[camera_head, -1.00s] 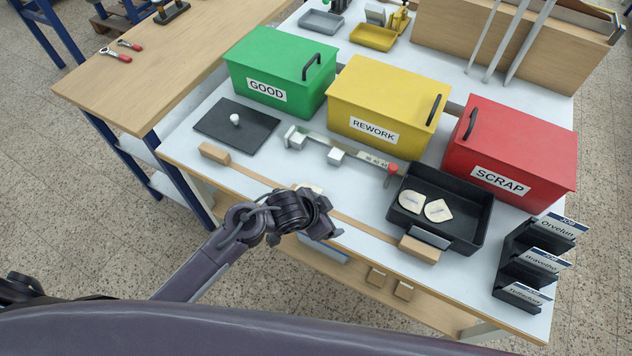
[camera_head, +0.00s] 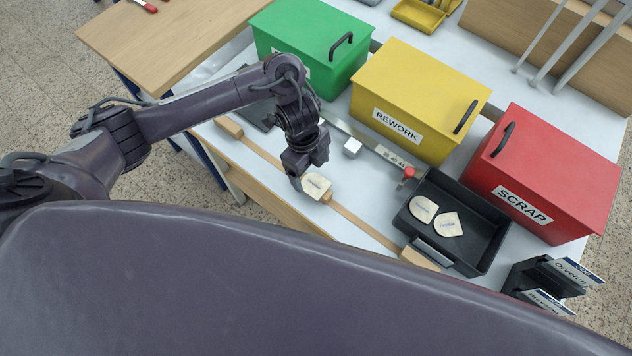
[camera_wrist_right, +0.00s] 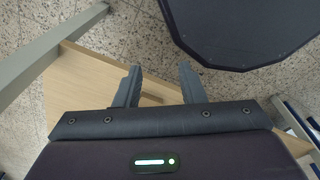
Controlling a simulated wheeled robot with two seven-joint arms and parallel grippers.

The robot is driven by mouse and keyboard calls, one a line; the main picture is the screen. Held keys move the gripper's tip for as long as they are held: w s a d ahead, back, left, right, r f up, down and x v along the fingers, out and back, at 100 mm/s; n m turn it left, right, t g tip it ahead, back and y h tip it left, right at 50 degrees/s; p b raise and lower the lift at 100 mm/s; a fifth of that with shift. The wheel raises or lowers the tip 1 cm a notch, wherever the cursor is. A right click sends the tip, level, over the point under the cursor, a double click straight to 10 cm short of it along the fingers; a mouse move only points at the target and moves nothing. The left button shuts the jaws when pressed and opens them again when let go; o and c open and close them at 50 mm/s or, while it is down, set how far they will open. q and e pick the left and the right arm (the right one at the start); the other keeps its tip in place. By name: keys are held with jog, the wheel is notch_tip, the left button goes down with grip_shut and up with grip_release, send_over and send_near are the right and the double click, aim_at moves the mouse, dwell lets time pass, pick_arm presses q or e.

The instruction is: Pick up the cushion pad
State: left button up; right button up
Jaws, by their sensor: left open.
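A cream, rounded cushion pad (camera_head: 316,186) with a small printed mark lies by the wooden strip along the table's front edge. My left gripper (camera_head: 299,180) points down just beside and above it. It is open, and its fingers are largely hidden, so contact cannot be told. Two similar cream pads (camera_head: 424,209) (camera_head: 448,224) lie in the black tray (camera_head: 483,262). My right gripper (camera_wrist_right: 158,86) shows only in the right wrist view, with its fingers apart and nothing between them.
Green (camera_head: 312,38), yellow REWORK (camera_head: 420,85) and red SCRAP (camera_head: 555,165) boxes stand behind. A metal rail with a white block (camera_head: 352,148) and red knob (camera_head: 409,173) lies before them. A dark label rack (camera_head: 540,277) stands at right. Wooden boards lie under my right gripper.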

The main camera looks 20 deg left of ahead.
aim_at(314, 184)
pick_arm(q)
notch_tip(314, 184, down, 2)
jog(key=shift+s+d+f, duration=0.1)
jog(key=shift+f, duration=0.05)
notch_tip(314, 184, down, 2)
jog(key=shift+f, duration=0.2)
jog(key=shift+d+f, duration=0.1)
jog(key=shift+f, duration=0.25)
jog(key=shift+c, duration=1.4)
jog(key=c, duration=0.8)
pick_arm(e)
jog(key=shift+w+r, duration=0.1)
jog(key=shift+w, duration=0.15)
